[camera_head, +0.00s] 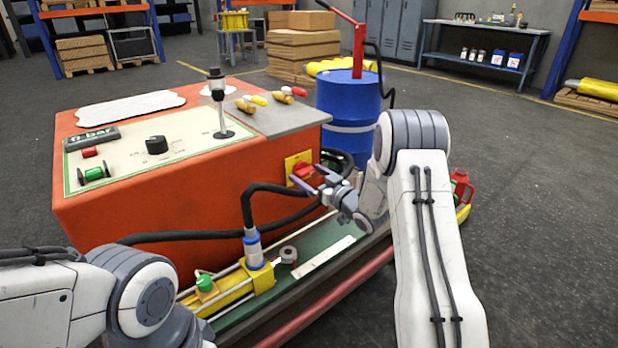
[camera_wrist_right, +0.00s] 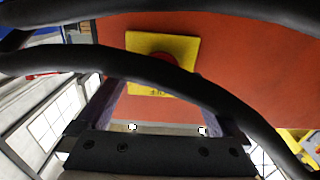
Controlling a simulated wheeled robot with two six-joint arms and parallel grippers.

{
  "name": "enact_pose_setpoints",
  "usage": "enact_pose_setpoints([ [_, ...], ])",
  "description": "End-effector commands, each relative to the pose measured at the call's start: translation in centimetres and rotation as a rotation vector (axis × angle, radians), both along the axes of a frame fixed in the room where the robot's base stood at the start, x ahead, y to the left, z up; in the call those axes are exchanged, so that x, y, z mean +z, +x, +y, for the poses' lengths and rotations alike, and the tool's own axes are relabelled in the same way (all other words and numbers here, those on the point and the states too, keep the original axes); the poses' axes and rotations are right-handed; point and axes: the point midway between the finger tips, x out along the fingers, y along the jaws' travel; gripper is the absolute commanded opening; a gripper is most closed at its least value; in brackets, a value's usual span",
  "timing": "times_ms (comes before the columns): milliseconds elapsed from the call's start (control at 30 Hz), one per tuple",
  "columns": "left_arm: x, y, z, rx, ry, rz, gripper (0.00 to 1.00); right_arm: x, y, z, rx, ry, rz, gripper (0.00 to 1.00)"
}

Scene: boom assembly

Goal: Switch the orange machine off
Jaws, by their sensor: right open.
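The orange machine (camera_head: 140,205) stands at the left with a cream control panel (camera_head: 190,130) on top. On its right-hand side is a yellow plate (camera_head: 291,160) with a red rotary switch (camera_head: 303,171). In the right wrist view the yellow plate (camera_wrist_right: 183,48) and the red switch (camera_wrist_right: 160,60) lie ahead, partly covered by a black cable. My right gripper (camera_head: 314,182) is open, its fingers close in front of the switch; I cannot tell whether they touch it. My left arm shows at the lower left, but its gripper is out of view.
A black hose (camera_head: 248,205) runs along the machine's side to a cylinder (camera_head: 254,250) on the green bench (camera_head: 320,268) below. A blue drum (camera_head: 347,105) with a red pump stands behind my right arm.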

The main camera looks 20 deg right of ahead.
Motion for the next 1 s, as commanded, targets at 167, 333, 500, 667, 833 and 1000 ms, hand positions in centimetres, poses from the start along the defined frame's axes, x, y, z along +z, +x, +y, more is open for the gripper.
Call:
enact_pose_setpoints([
  [167,0.0,0.0,0.0,0.000,0.000,0.000,0.00,0.0,0.0,0.0,0.000,0.000,0.000,1.00],
  [333,0.0,0.0,0.0,0.000,0.000,0.000,0.00,0.0,0.0,0.0,0.000,0.000,0.000,0.43],
  [500,0.0,0.0,0.0,0.000,0.000,0.000,0.00,0.0,0.0,0.0,0.000,-0.002,-0.001,0.17],
  [667,-0.2,0.0,0.0,0.000,0.000,0.000,0.00,0.0,0.0,0.0,0.000,-0.023,-0.008,0.17],
  [833,-0.6,0.0,0.0,0.000,0.000,0.000,0.00,-0.1,-0.1,-0.1,0.000,-0.089,-0.033,0.17],
  [1000,-1.4,0.0,0.0,0.000,0.000,0.000,0.00,-0.2,-0.1,-0.1,0.000,-0.206,-0.075,0.17],
])
